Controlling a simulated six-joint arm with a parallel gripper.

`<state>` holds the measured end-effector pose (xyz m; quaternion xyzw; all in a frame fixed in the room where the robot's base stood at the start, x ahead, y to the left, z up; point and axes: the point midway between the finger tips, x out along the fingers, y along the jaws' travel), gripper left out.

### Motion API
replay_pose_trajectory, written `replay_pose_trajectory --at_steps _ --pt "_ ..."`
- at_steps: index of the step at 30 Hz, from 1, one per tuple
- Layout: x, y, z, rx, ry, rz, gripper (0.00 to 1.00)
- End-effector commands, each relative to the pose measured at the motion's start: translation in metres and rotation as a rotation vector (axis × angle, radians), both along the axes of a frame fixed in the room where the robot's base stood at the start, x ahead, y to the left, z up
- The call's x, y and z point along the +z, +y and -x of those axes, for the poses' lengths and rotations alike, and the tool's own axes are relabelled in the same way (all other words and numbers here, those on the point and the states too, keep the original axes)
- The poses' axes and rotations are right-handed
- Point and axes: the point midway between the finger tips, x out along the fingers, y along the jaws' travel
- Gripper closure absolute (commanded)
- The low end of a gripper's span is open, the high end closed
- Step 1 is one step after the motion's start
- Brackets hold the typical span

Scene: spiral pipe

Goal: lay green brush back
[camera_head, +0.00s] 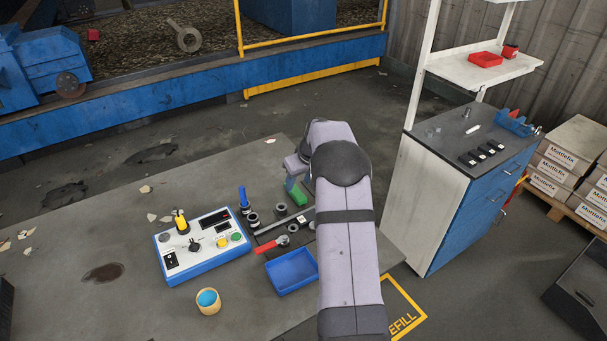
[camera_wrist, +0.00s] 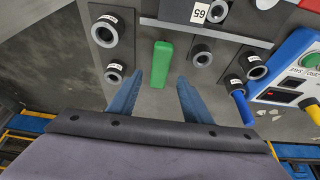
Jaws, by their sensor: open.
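The green brush (camera_head: 296,192) shows partly in the head view, just below my gripper (camera_head: 299,170) and left of my arm. My gripper (camera_wrist: 161,90) is open, with one blue-grey finger on each side of the line of the handle. The handle is ahead of the fingertips and looks clear of both. The brush's bristles are not visible.
A blue-handled piece (camera_head: 242,196) stands in a socket. The table's left side is mostly clear. A workbench (camera_head: 440,200) stands to the right.

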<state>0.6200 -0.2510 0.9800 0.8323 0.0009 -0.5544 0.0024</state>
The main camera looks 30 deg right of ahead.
Motion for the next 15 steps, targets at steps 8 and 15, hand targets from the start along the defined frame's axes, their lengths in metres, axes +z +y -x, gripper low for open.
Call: replay_pose_trajectory --at_steps 8,15 --pt "0.040 0.000 0.017 -0.001 -0.002 0.001 0.55" --pt "0.059 0.000 0.025 -0.001 0.001 0.000 0.55"
